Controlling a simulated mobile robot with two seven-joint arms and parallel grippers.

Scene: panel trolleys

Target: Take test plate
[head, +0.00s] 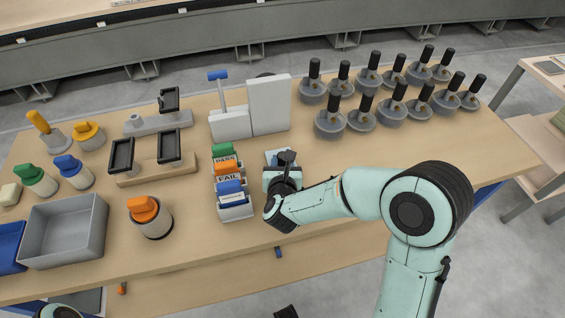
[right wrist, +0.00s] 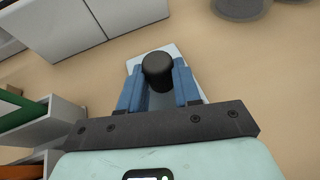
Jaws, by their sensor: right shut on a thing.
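The test plate is a small pale plate with a black knob. In the head view the plate (head: 273,157) is mostly hidden behind my right gripper (head: 284,163). In the right wrist view the plate (right wrist: 177,51) lies under the black knob (right wrist: 158,70). The two blue fingers of my right gripper (right wrist: 158,88) are shut on the knob, one on each side. I cannot tell whether the plate touches the table. My left gripper is not in view; a mint part of my left arm shows at the bottom left corner.
A card holder with PASS and FAIL labels (head: 234,211) stands close left of my right gripper. White blocks (head: 268,105) stand behind it. Several black-handled round weights (head: 330,122) fill the back right. A grey bin (head: 65,231) stands at left. The table's right front is clear.

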